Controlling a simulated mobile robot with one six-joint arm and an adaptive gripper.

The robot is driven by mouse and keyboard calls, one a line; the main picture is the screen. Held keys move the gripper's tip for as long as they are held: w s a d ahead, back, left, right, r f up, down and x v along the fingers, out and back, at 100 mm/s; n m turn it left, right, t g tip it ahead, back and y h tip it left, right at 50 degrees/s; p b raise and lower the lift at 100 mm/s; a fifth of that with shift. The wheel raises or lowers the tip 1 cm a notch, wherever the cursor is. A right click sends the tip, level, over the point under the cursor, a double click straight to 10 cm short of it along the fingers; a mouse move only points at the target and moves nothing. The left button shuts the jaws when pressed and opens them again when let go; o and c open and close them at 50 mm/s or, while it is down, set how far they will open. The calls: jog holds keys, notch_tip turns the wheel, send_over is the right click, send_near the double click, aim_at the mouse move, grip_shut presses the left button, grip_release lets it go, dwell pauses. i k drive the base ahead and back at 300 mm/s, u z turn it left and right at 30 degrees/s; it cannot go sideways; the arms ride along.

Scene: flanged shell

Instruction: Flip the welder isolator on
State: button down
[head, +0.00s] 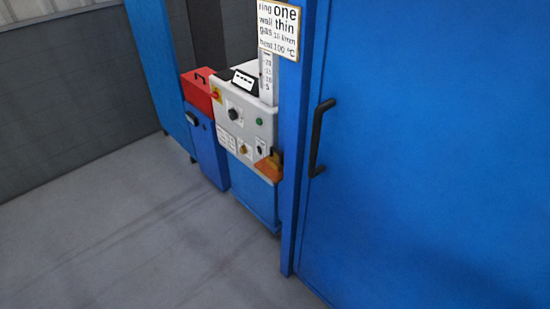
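A white and blue machine (239,115) stands beyond the blue post. A red knob on a yellow plate (216,94), which looks like the isolator, sits at the left edge of its white front panel. It is too small to tell its setting. The panel also carries a black knob (233,115), a green button (259,121) and small switches (243,149) lower down. I cannot read their labels. My gripper is not in view.
A blue door or panel (430,150) with a black handle (319,138) fills the right side and borders the machine. A lettered sign (279,29) hangs above. A red box (198,90) on a blue unit stands left of the machine. The grey floor (130,230) in front is clear.

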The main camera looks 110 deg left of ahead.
aim_at(215, 95)
jog(key=u, duration=3.35)
jog(key=i, duration=0.45)
jog(key=u, duration=0.75)
jog(key=i, duration=0.85)
jog(key=u, duration=0.15)
